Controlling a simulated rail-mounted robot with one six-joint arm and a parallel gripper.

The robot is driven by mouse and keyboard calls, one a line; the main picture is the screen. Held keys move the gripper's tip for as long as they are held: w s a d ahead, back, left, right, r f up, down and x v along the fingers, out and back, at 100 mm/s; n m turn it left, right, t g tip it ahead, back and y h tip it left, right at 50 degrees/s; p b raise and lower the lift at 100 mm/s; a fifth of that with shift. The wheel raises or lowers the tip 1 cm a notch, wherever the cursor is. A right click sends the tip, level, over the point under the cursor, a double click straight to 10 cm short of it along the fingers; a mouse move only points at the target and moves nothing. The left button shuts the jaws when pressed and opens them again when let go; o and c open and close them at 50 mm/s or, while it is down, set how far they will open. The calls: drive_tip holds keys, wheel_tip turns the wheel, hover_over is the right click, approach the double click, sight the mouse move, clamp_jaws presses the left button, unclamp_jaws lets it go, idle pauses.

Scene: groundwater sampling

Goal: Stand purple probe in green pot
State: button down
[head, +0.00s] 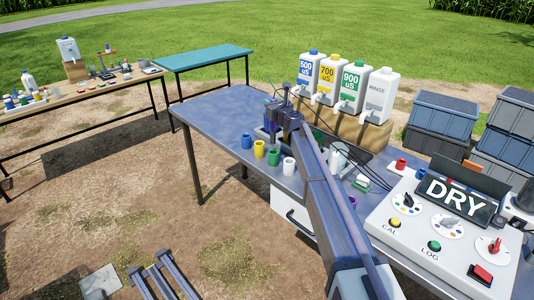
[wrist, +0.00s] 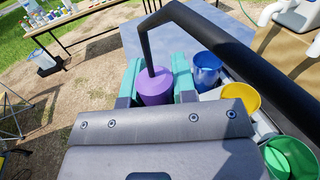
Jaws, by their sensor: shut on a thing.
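The purple probe (wrist: 156,88) is a thick purple cylinder with a black cable rising from its top. My gripper (wrist: 157,78) is shut on it, with a teal pad on each side. Its lower end is hidden by the gripper body. In the head view my gripper (head: 276,118) is over the blue table, behind the row of pots. The green pot (head: 273,157) stands in that row between the yellow and white pots. In the wrist view the green pot (wrist: 289,160) is at the lower right, apart from the probe.
The blue pot (head: 246,141), yellow pot (head: 259,149) and white pot (head: 289,167) share the row. Labelled jugs (head: 350,88) stand on a wooden block behind. A control box (head: 445,225) reading DRY is at right. The table's left part is clear.

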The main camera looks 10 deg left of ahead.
sight(275, 129)
wheel_tip(275, 129, down, 6)
drive_tip(key=b, duration=0.5)
drive_tip(key=shift+s+d+f+b, duration=0.2)
drive_tip(key=shift+d+b, duration=0.05)
drive_tip(key=shift+b, duration=0.05)
wheel_tip(275, 129, down, 4)
drive_tip(key=b, duration=0.3)
drive_tip(key=shift+r+b, duration=0.1)
drive_tip(key=shift+b, duration=0.25)
drive_tip(key=shift+r, duration=0.3)
drive_tip(key=shift+f, duration=0.15)
drive_tip(key=c, duration=1.4)
unclamp_jaws()
drive_tip(key=shift+f, duration=0.1)
drive_tip(key=o, duration=0.5)
